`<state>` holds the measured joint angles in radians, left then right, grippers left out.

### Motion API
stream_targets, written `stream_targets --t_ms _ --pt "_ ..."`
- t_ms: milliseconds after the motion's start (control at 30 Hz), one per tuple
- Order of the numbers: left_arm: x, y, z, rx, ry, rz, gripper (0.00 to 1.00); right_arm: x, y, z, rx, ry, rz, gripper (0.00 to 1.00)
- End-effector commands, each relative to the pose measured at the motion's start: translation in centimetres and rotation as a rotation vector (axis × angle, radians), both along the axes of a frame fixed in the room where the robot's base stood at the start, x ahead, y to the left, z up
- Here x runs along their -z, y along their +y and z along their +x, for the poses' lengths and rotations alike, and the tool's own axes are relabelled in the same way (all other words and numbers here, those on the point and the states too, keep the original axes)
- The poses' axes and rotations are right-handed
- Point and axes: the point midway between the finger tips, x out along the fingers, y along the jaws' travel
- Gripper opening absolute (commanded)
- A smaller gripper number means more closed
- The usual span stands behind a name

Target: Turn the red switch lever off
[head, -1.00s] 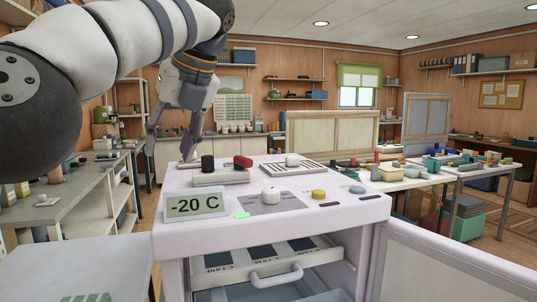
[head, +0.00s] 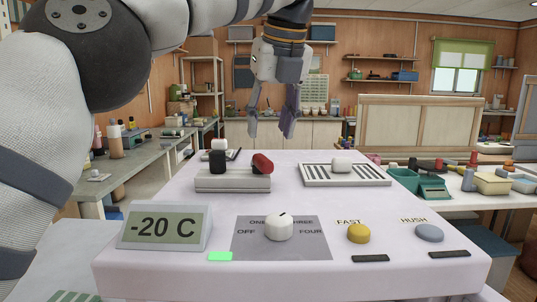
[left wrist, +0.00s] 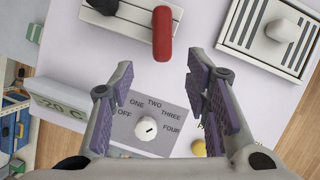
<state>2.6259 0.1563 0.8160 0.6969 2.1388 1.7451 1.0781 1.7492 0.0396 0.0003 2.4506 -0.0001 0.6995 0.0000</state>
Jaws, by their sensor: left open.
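The red switch lever (head: 262,164) is a short red bar on a low grey base (head: 232,183) on top of the pale panel, beside a black knob (head: 217,162). The lever also shows at the top middle of the left wrist view (left wrist: 162,33). My left gripper (head: 270,130) is open and empty, pointing down, and appears above and behind the lever in the head view. In the left wrist view its spread fingers (left wrist: 160,78) frame the panel, with the lever beyond their tips. Nothing touches the lever. My right gripper is out of view.
A white dial (head: 279,228) marked OFF to FOUR, a yellow button (head: 358,233) and a grey button (head: 429,233) line the front. A display (head: 165,228) reads -20 C. A slotted plate with a white knob (head: 341,165) stands right of the lever.

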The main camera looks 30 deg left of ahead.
Motion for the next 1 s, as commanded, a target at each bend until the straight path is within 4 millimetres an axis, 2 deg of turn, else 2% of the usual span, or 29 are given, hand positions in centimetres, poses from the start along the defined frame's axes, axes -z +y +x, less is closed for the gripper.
stream_targets --t_ms 200,300,433,667,867,1000 --pt "4.6 1.5 1.2 0.000 -0.004 -0.001 0.43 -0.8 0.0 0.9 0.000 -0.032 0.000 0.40" --pt "6.0 1.9 1.7 -0.001 -0.004 -0.001 0.43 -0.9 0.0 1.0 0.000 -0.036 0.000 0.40" --pt "7.0 2.1 1.9 0.000 -0.004 -0.001 0.43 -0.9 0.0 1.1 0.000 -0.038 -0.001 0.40" --pt "7.2 2.1 2.0 0.001 -0.003 0.000 0.43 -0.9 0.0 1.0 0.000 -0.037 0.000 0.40" --pt "7.1 2.1 2.0 0.001 -0.003 0.000 0.00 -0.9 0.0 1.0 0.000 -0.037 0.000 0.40" --pt "7.1 2.1 2.0 0.001 -0.003 0.000 0.00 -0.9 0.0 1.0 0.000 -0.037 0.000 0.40"
